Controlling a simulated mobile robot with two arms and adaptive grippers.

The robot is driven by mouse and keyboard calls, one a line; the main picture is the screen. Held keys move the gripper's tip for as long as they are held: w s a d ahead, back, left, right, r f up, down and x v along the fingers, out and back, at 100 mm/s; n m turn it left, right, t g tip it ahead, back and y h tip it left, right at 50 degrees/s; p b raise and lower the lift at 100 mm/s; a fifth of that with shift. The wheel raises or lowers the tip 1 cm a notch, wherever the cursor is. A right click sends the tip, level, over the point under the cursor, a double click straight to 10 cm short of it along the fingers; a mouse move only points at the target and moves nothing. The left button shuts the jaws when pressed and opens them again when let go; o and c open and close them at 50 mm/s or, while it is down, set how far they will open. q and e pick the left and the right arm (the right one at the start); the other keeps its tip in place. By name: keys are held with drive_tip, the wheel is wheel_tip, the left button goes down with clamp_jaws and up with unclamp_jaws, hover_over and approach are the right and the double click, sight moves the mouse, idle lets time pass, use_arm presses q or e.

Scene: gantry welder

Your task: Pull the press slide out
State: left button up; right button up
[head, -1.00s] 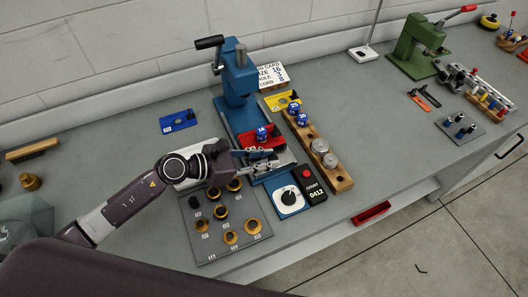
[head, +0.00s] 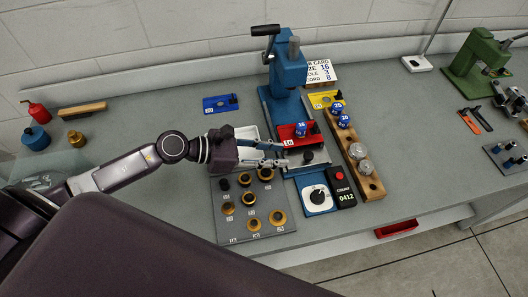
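The blue press (head: 288,72) stands on the bench near the middle of the head view, its black-gripped lever at the top left. At its foot is a red slide plate (head: 287,142) marked 16, with a blue piece (head: 301,130) also marked 16 on it. My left gripper (head: 284,153) comes in from the left, its fingers apart, with the tips close to the left front edge of the red plate. I cannot tell whether they touch it. No object shows between the fingers. My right gripper is not in view.
A grey tray (head: 221,232) of brass rings lies in front of my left gripper. A dial box (head: 317,200) and a black counter (head: 341,188) stand in front of the press.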

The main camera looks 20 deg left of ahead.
use_arm(q)
drive_tip(key=shift+v, duration=1.8)
